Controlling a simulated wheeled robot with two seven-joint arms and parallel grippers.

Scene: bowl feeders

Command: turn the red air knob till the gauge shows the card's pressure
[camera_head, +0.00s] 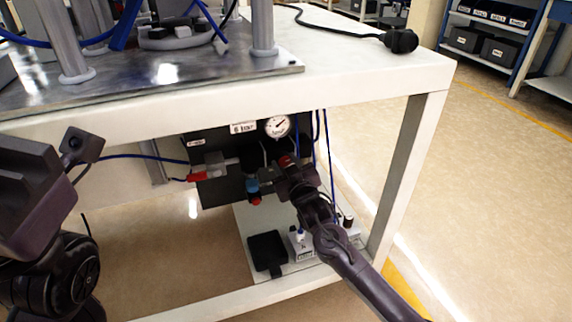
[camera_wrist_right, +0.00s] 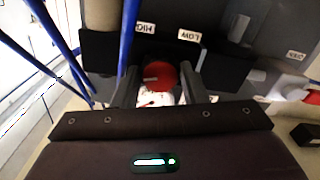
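The red air knob (camera_head: 285,161) is on the dark panel under the bench, mostly hidden by my right gripper (camera_head: 290,170) in the head view. In the right wrist view the red knob (camera_wrist_right: 158,77) sits between the two fingers of my right gripper (camera_wrist_right: 160,88), which look closed against its sides. The round white gauge (camera_head: 277,126) is just above; its thin needle slants to the upper right, but the scale is too small to read. The white card (camera_head: 244,127) beside it seems to read 6 bar. My left gripper (camera_head: 82,146) is at the left, away from the panel, its fingers unclear.
A red lever valve (camera_head: 197,177) and a blue fitting (camera_head: 252,186) are left of the knob. Blue hoses hang close to the right gripper. The bench top (camera_head: 345,75) is above and its leg (camera_head: 405,170) to the right. A black pedal (camera_head: 267,252) is below.

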